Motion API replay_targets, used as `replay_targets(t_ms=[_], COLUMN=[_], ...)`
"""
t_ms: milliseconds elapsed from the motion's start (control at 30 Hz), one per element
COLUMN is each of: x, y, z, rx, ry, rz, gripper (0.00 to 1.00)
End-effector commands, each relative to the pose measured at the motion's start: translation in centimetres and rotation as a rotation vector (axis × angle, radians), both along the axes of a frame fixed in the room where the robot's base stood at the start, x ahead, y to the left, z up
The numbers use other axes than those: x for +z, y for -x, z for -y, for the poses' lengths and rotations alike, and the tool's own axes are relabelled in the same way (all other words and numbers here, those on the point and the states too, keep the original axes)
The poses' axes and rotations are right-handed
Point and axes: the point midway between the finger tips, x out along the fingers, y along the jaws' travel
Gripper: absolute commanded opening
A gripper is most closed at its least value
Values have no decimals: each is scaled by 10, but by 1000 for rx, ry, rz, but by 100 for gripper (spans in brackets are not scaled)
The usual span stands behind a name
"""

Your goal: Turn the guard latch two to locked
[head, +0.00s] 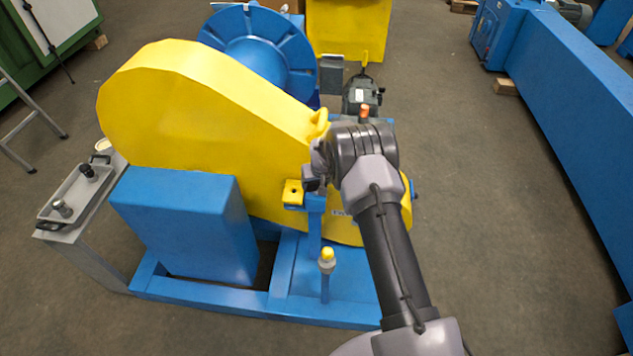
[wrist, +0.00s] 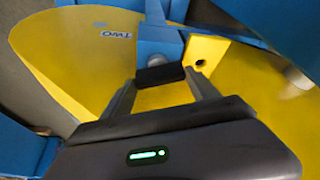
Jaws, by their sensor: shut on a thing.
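The yellow chain guard (head: 205,115) stands over the blue machine frame (head: 330,310). In the wrist view the guard (wrist: 75,65) fills the background, with an upside-down "TWO" label (wrist: 115,34) on it. Beside the label is a blue bracket (wrist: 158,42), and in front of it the black handle of guard latch two (wrist: 160,75). My gripper (wrist: 162,82) is shut on this handle, one finger at each side. In the head view my gripper (head: 314,180) is at the guard's right side by a blue post; the latch is mostly hidden there. Its locked or unlocked state cannot be told.
A yellow block (head: 292,193) sits on the blue post just left of my gripper. A yellow-capped post (head: 326,260) stands below. A blue box (head: 185,222) stands at the front left, beside a bench with a tray (head: 75,190).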

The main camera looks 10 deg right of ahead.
Motion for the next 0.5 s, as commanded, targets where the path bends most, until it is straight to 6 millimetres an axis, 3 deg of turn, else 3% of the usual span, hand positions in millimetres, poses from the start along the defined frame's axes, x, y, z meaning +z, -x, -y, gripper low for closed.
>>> replay_targets(t_ms=[500], x=[-2], y=[0], z=[2], rx=[259], ry=[0], rz=[0], gripper=[29])
